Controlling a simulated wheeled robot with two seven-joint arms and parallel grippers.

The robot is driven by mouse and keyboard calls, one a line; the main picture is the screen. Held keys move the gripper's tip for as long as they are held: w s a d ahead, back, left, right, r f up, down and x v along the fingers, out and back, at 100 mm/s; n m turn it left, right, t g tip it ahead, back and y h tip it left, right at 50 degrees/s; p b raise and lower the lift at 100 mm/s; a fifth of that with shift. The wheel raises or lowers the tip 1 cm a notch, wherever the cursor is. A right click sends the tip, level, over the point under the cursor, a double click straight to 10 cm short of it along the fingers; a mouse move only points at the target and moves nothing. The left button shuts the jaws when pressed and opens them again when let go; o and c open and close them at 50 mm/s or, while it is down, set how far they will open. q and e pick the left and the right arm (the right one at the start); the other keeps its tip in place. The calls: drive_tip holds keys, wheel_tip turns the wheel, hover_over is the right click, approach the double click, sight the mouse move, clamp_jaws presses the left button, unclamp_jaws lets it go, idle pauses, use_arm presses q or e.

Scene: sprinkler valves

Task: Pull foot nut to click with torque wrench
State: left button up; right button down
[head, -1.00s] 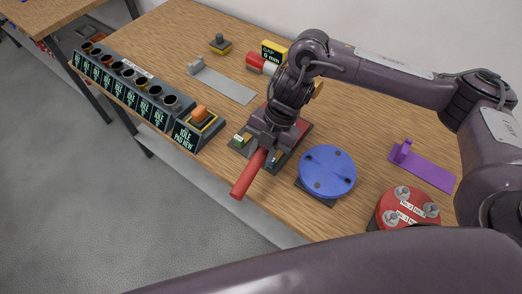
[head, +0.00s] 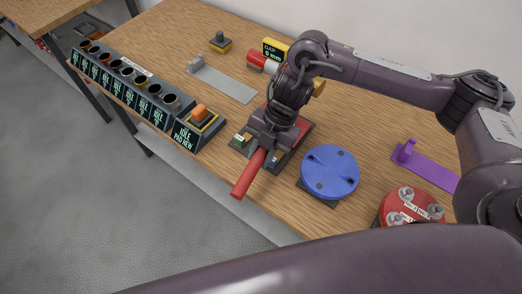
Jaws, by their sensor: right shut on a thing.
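My right gripper (head: 268,142) is shut on a red bar (head: 250,174), which looks like the torque wrench's handle. The handle sticks out past the gripper toward the table's front edge. Below the gripper is a dark square base with a red part (head: 303,131) and small labels. The foot nut is not visible; my gripper and arm cover that area. A large dark arm link of mine crosses the bottom of the view. My left gripper is not in view.
A blue disc (head: 330,170) on a dark base and a red disc with grey knobs (head: 409,207) stand to the right. A purple bracket (head: 427,169) lies behind them. A grey bracket (head: 222,82), a yellow gap display (head: 275,49) and a labelled socket rack (head: 130,86) stand left and back.

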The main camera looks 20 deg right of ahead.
drive_tip(key=shift+f+b, duration=1.75)
drive_tip(key=shift+f, duration=0.95)
drive_tip(key=shift+f+b, duration=0.65)
drive_tip(key=shift+f, duration=0.45)
drive_tip(key=shift+w+a+m, duration=0.25)
drive_tip(key=shift+w+m, duration=0.05)
